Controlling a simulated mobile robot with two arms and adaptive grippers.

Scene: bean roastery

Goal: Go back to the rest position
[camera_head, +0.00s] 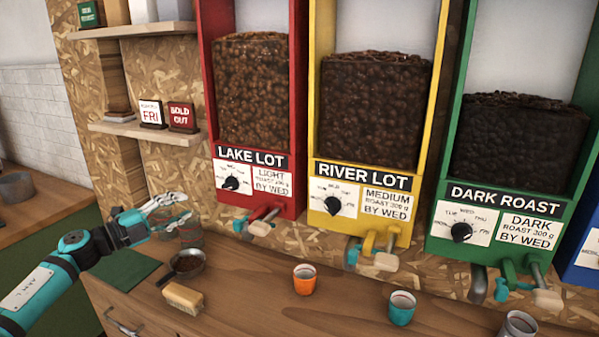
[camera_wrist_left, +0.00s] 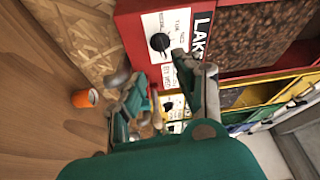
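My left gripper (camera_head: 180,207) is raised over the back left of the wooden counter, left of the red LAKE LOT dispenser (camera_head: 232,204). Its fingers are apart with nothing seen between them. In the left wrist view my left gripper (camera_wrist_left: 168,100) also shows spread fingers, with the LAKE LOT dispenser (camera_wrist_left: 143,24) behind them. My right gripper is in neither view.
A scoop of beans (camera_head: 188,264), a brush (camera_head: 183,298) and a green mat (camera_head: 124,268) lie below the gripper. Cups stand to the right: orange (camera_head: 304,280), teal (camera_head: 401,308) and grey (camera_head: 519,325). Yellow (camera_head: 390,238) and green (camera_head: 455,250) dispensers stand behind.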

